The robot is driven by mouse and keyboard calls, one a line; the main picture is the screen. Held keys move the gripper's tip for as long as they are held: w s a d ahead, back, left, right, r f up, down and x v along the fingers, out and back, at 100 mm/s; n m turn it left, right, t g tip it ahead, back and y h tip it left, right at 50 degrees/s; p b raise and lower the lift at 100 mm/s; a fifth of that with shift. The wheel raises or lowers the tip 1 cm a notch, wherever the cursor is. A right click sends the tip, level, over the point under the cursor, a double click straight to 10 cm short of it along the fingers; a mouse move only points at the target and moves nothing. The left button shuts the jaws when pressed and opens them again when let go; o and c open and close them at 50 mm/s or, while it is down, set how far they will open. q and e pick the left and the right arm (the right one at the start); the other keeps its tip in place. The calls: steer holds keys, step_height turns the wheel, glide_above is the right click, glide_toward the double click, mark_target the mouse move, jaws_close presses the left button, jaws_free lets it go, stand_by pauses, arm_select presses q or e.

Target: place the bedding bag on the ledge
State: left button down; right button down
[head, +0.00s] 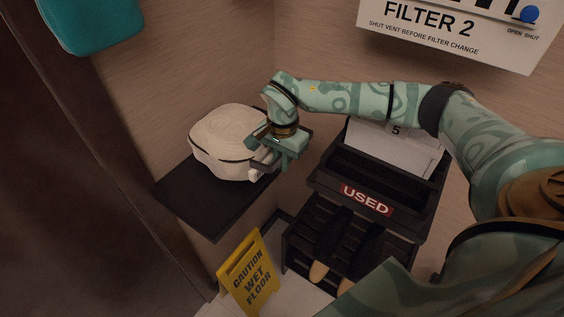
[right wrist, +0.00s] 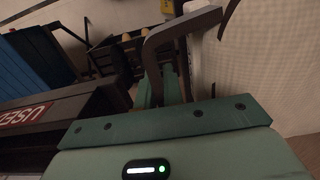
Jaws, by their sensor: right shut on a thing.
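The bedding bag (head: 222,140) is a cream, rounded bag with dark piping. It is on or just over the dark ledge (head: 202,202) in the head view; I cannot tell whether its underside touches. My right gripper (head: 272,150) is at the bag's right side, shut on it. The bag hides the back part of the ledge. My left gripper is not in view.
A dark bin labelled USED (head: 368,200) stands right of the ledge, with a white sheet marked 5 (head: 390,150) at its back. A yellow wet floor sign (head: 248,275) stands below. A FILTER 2 panel (head: 450,30) and a teal object (head: 92,22) are above. The ledge's front part is bare.

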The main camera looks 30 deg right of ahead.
steer(key=shift+w+f, duration=0.1)
steer(key=shift+f, duration=0.2)
steer(key=shift+r, duration=0.1)
steer(key=c, duration=1.5)
jaws_free()
steer(key=r, duration=0.6)
steer(key=r+p, duration=0.1)
steer(key=r, duration=0.5)
steer(key=shift+s, duration=0.2)
